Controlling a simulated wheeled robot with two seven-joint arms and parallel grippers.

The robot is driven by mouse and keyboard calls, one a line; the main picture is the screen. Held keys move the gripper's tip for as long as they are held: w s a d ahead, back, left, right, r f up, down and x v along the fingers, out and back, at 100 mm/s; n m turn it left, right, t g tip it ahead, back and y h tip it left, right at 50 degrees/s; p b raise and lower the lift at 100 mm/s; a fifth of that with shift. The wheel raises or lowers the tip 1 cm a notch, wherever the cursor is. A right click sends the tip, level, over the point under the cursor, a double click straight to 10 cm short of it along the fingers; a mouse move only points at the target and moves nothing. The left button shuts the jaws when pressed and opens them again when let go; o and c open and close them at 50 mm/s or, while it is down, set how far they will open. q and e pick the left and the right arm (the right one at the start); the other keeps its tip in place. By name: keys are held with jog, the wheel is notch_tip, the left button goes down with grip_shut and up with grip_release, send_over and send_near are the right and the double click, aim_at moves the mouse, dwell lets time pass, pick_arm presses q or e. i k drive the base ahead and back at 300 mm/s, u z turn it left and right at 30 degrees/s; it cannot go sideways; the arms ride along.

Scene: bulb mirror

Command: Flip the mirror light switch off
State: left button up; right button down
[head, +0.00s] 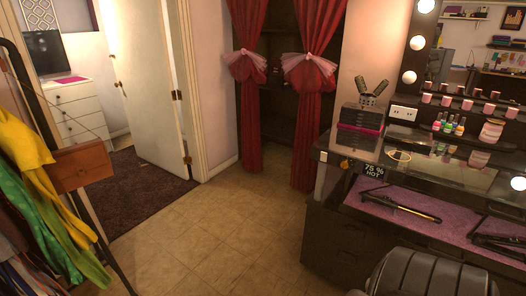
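The mirror (480,60) stands at the right above a dark vanity, and only part of it is in view. Its round bulbs (417,42) run up its left frame and glow white. A white wall plate (404,113) sits low on the frame under the bulbs; it looks like an outlet, and I cannot tell whether it holds a switch. A small white plate (323,156) is on the vanity's left corner; it is too small to identify. Neither of my grippers is in view.
A black padded chair back (430,275) stands before the vanity (345,235). The tiled floor (220,235) is clear. Clothes (35,190) hang at left.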

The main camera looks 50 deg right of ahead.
aim_at(324, 156)
jog(key=u, duration=0.15)
jog(key=i, duration=1.1)
jog(key=z, duration=0.5)
jog(key=i, duration=0.8)
jog(key=z, duration=1.25)
jog(key=i, duration=0.45)
jog(key=z, duration=0.45)
